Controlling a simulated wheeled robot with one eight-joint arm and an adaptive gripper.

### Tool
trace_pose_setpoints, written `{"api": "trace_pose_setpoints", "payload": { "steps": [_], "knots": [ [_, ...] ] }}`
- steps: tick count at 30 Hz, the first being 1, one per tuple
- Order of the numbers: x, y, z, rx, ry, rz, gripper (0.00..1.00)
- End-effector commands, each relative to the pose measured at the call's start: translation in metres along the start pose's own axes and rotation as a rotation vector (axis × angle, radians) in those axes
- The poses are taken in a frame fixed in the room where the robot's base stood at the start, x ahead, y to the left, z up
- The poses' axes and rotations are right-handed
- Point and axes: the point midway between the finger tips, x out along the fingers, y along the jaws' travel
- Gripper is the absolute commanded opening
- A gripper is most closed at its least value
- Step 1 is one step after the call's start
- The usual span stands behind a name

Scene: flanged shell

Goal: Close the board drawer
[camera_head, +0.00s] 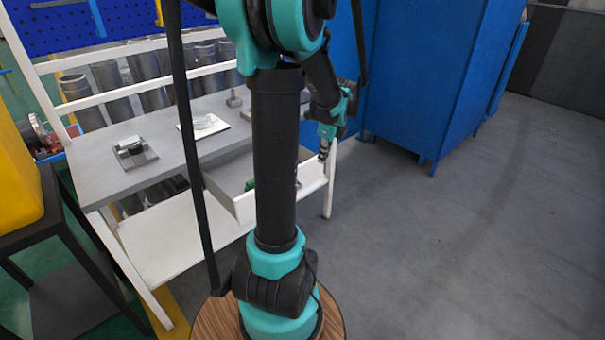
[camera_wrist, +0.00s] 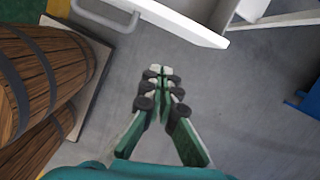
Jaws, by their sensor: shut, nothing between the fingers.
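The board drawer (camera_head: 243,208) is a white-fronted grey drawer under the bench top, pulled out. A green item (camera_head: 250,184) shows inside; my arm hides the middle of the drawer. In the wrist view the white drawer front (camera_wrist: 187,25) crosses the top of the picture, with a grey bar handle (camera_wrist: 108,18) on it. My gripper (camera_wrist: 160,72) is shut and empty, with its fingertips apart from the drawer front in the picture. In the head view my gripper (camera_head: 324,152) is near the right end of the drawer front.
The workbench (camera_head: 95,180) holds a small dark fixture (camera_head: 133,150) and a white plate with a part (camera_head: 203,124). Its white leg (camera_head: 329,190) stands right of the drawer. A blue cabinet (camera_head: 410,90) stands behind right. Grey floor (camera_head: 450,240) is clear at right.

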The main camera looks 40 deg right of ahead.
Motion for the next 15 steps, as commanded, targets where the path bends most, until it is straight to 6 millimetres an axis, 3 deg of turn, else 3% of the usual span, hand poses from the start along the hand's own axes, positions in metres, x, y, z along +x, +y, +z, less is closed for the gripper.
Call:
{"api": "trace_pose_setpoints", "payload": {
  "steps": [3, 8, 15],
  "knots": [
    [-0.005, -0.007, -0.016, 0.156, -0.018, -0.008, 0.00],
    [-0.002, -0.009, -0.020, 0.219, -0.026, -0.009, 0.00],
    [0.031, -0.010, -0.019, 0.216, -0.025, -0.009, 0.00]
  ]
}}
